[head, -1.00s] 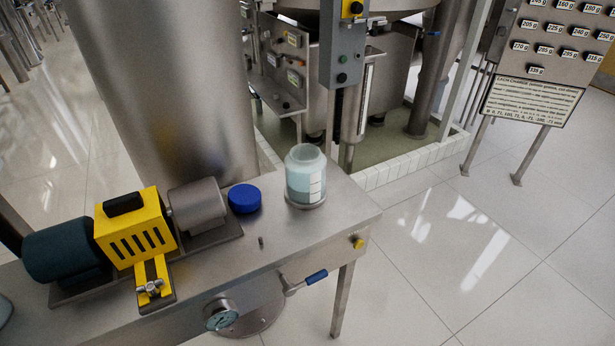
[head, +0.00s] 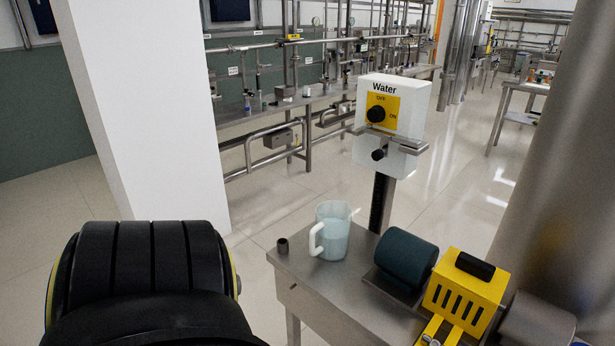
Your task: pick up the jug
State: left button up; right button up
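The jug (head: 334,232) is a pale translucent vessel with a white handle on its left side. It stands upright on the left end of the steel table (head: 300,287) in the head view. Neither of my grippers shows in this view. A large black rounded part at the lower left is my own arm, to the left of the jug and apart from it in the picture.
A small dark cup-like piece (head: 283,246) stands left of the jug. A dark motor (head: 405,259) and yellow guard (head: 465,291) are to its right. A white water control box (head: 391,122) on a post rises behind. A white pillar (head: 150,110) stands at the left.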

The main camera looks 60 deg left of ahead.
aim_at(329, 238)
jog(key=u, duration=1.45)
jog(key=k, duration=1.15)
jog(key=z, duration=0.7)
jog(key=i, duration=1.35)
jog(key=u, duration=0.7)
